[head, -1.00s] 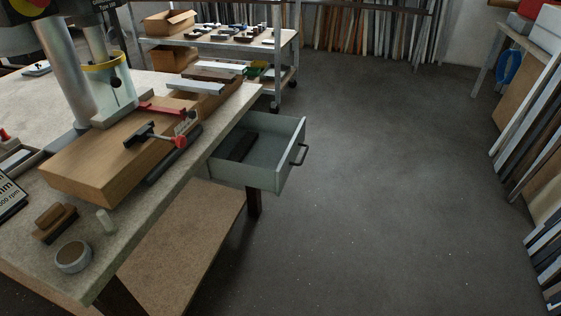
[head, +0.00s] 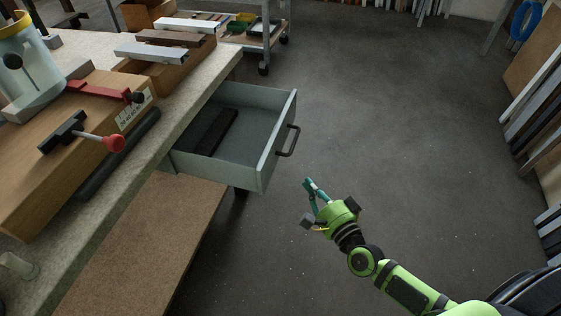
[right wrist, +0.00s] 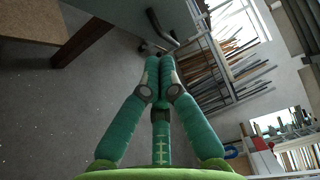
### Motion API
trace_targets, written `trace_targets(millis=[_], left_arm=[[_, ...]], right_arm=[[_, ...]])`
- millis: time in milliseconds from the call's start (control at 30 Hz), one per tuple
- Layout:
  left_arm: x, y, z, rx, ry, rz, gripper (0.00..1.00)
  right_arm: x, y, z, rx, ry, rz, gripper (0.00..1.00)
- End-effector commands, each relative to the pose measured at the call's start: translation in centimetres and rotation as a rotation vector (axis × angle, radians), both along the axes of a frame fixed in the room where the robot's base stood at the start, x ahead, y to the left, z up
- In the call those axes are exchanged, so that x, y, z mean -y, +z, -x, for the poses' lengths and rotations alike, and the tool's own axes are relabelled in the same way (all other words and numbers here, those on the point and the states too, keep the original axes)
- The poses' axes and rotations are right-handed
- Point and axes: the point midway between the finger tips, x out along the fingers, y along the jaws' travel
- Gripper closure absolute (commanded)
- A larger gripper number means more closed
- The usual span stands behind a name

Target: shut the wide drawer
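The wide drawer (head: 272,150) is grey-green and stands pulled out from under the workbench, with a dark bar (head: 220,131) lying inside. Its dark bow handle (head: 291,141) is on the front panel, facing right. My right gripper (head: 312,184) is in front of the drawer, below and to the right of the handle in the head view, apart from it. In the right wrist view its green fingers (right wrist: 160,68) come together at the tips with nothing seen between them. The handle also shows beyond the fingertips in that view (right wrist: 164,28). My left gripper is in neither current view.
The workbench top (head: 150,165) carries a wooden block (head: 85,125) with red-handled clamps. A lower shelf (head: 135,245) lies beneath. A wheeled cart (head: 268,45) stands behind, and profiles (head: 535,110) lean at the right. The floor right of the drawer is clear.

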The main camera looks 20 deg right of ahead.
Motion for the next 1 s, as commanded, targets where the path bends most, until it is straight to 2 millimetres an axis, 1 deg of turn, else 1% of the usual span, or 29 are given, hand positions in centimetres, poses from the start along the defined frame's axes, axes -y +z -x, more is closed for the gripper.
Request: trace_targets(millis=[33, 100, 333, 400, 600, 733, 1000], left_arm=[[-0.1, 0.2, 0.2, -0.003, 0.001, -0.002, 0.57], [-0.1, 0.2, 0.2, -0.004, 0.001, -0.002, 0.57], [0.0, 0.3, -0.5, 0.008, 0.001, 0.0, 0.57], [0.0, 0.8, -0.9, 0.014, 0.001, 0.0, 0.57], [0.1, 1.2, -1.5, 0.025, 0.001, 0.003, 0.57], [0.2, 1.2, -1.4, 0.025, 0.001, 0.003, 0.57], [0.4, 1.1, -1.2, 0.02, -0.001, 0.006, 0.57]], right_arm=[[-0.2, 0.2, -1.2, 0.004, -0.002, -0.001, 1.0], [-0.5, 0.3, -2.8, 0.005, -0.001, 0.0, 1.0], [-1.5, 0.2, -7.4, 0.003, -0.001, 0.003, 1.0], [-2.7, 0.2, -7.8, 0.0, 0.0, -0.001, 1.0], [-4.3, 0.0, -8.9, -0.001, 0.0, 0.003, 1.0], [-4.6, 0.0, -9.1, -0.001, 0.0, 0.004, 1.0], [-4.6, 0.0, -9.1, -0.001, 0.0, 0.004, 1.0]])
